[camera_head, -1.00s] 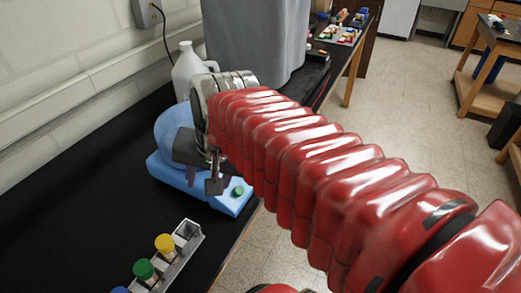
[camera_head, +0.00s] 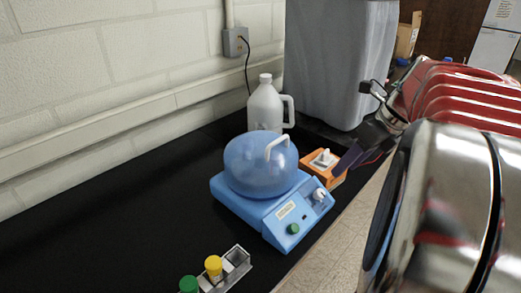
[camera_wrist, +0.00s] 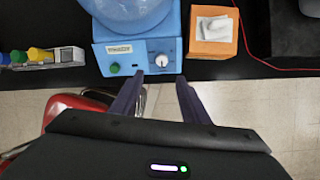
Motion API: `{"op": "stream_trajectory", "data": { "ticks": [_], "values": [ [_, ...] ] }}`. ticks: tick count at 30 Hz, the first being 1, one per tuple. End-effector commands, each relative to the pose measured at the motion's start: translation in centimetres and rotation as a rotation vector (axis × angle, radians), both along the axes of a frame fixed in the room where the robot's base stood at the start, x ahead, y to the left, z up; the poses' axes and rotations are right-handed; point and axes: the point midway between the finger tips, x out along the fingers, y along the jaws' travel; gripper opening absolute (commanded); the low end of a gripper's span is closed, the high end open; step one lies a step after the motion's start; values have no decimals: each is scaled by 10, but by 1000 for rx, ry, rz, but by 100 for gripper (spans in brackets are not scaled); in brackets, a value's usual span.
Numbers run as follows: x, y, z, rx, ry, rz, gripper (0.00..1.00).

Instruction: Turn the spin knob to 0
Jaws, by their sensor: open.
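The blue machine with a domed lid (camera_head: 262,165) stands on the black bench. Its front panel carries a white knob (camera_head: 319,194), which looks like the spin knob, and a green button (camera_head: 293,229). In the wrist view the white knob (camera_wrist: 161,60) lies just beyond the fingertips, between their lines; its setting is too small to read. My gripper (camera_wrist: 159,76) is open and empty, its two dark purple fingers apart and pointing at the panel.
An orange box with a white top (camera_head: 325,166) sits close behind the machine's right side. A white jug (camera_head: 265,105) and a grey bin (camera_head: 335,60) stand behind. A rack with coloured caps (camera_head: 237,262) is in front. The bench edge runs along the right.

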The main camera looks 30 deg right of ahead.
Motion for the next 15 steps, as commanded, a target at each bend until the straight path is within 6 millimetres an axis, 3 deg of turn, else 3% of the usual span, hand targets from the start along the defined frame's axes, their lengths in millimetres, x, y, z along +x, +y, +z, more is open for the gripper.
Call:
{"op": "stream_trajectory", "data": {
  "ticks": [15],
  "values": [
    [0,-5,-3,21,4,-42,41]
  ]
}}
